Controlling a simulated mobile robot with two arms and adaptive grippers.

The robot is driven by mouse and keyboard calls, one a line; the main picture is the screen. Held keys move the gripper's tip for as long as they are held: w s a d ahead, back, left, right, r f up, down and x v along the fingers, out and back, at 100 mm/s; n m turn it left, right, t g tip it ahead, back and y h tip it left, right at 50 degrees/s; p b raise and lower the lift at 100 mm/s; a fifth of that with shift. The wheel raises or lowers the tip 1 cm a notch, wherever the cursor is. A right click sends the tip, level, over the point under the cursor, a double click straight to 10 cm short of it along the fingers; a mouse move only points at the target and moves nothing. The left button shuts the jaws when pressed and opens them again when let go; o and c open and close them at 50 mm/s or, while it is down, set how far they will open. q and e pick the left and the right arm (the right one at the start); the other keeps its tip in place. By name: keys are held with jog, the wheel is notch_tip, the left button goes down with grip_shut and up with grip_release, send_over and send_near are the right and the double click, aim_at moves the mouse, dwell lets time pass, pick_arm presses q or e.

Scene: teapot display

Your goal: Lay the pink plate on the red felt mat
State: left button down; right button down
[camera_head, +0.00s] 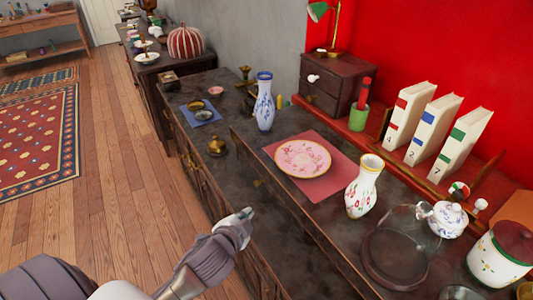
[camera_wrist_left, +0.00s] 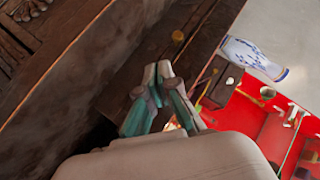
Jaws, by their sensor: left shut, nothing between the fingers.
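The pink plate (camera_head: 303,158), with a gold rim and a floral pattern, lies flat on the red felt mat (camera_head: 327,190) on the dark counter. The mat shows around the plate, mostly at its front and right. My left gripper (camera_head: 247,213) is shut and empty, in front of the counter top and apart from the plate, to its lower left. In the left wrist view its fingers (camera_wrist_left: 158,72) are together with nothing between them. The plate cannot be made out there. My right gripper is not in view.
A blue-and-white vase (camera_head: 264,101) stands left of the mat and a floral vase (camera_head: 361,187) at its right. A glass dome (camera_head: 399,245) and a teapot (camera_head: 445,218) stand further right. A small brass pot (camera_head: 217,147) sits left. Bare counter lies in front of the mat.

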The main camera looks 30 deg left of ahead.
pick_arm(q)
jog(key=w+d+r+m+t+h, duration=0.2)
jog(key=w+r+m+h, duration=0.4)
jog(key=r+m, duration=0.45)
jog(key=w+d+r+m+t+h, duration=0.15)
jog(key=w+r+m+h, duration=0.45)
jog(key=m, duration=0.7)
jog(key=s+a+f+m+g+y, duration=0.25)
jog(key=a+m+g, duration=0.65)
jog(key=a+m, duration=0.5)
jog(key=shift+n+y, duration=0.25)
jog(key=shift+y, duration=0.1)
jog(key=p+x, duration=0.1)
jog(key=x, duration=0.3)
jog(key=r+p+x, duration=0.1)
jog(key=x, duration=0.2)
jog(key=d+p+x, duration=0.1)
jog(key=x, duration=0.3)
jog(key=shift+w+d, duration=0.3)
jog(key=shift+w, duration=0.3)
jog(key=shift+w+d+f, duration=0.1)
jog(key=shift+w+d, duration=0.15)
